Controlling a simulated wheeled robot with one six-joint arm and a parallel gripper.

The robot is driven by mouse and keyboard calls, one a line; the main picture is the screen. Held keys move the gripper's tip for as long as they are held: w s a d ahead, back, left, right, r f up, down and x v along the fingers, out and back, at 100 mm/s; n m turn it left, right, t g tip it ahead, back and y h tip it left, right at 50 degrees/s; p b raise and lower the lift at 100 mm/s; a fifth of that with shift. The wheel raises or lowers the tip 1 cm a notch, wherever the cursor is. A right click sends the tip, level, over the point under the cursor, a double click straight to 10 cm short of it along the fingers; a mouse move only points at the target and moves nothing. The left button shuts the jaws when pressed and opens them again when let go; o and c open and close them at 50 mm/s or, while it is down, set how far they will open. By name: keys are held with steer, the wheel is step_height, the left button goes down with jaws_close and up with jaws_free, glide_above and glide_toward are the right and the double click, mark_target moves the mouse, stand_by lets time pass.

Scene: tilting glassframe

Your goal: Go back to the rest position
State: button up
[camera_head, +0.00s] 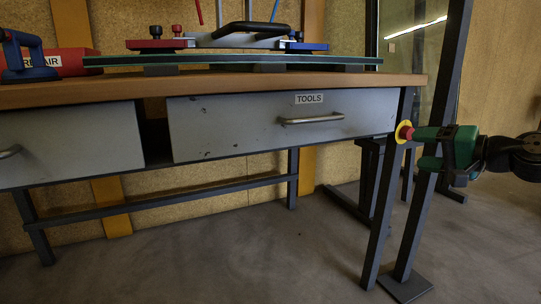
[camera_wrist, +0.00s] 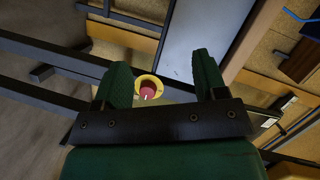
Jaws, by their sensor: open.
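My gripper (camera_head: 420,148) has green fingers and sits at the right in the head view, beside the right end of the workbench. It is open and empty. In the wrist view its two fingers (camera_wrist: 161,62) stand apart, left and right. A red push button on a yellow round base (camera_wrist: 149,90) shows between them; whether a finger touches it I cannot tell. In the head view the yellow base (camera_head: 404,131) shows close to the upper finger, at the bench's right end.
The workbench (camera_head: 230,85) has a wooden top and a grey drawer labelled TOOLS (camera_head: 240,125). A glass panel (camera_head: 110,60) with clamps lies on top. A dark upright post (camera_head: 446,70) stands near my gripper. The floor in front is clear.

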steer(key=s+a+r+n+g+p, duration=0.3)
steer(key=s+a+n+g+p, duration=0.15)
steer(key=a, duration=0.45)
steer(key=s+a+r+n+g+p, duration=0.3)
steer(key=s+a, duration=0.3)
steer(key=a, duration=0.3)
steer(key=s+a+r+n+g+h+p, duration=0.2)
steer(key=s+n+g+h+p, duration=0.15)
steer(key=s, duration=0.65)
steer(key=s+a+r+n+g+h+p, duration=0.2)
steer(key=s+p, duration=0.3)
steer(key=s, duration=0.4)
step_height(320, 180, up, 36)
steer(key=p, duration=3.6)
steer(key=shift+r, duration=0.25)
steer(key=shift+w+d+y, duration=0.1)
steer(key=shift+y, duration=0.15)
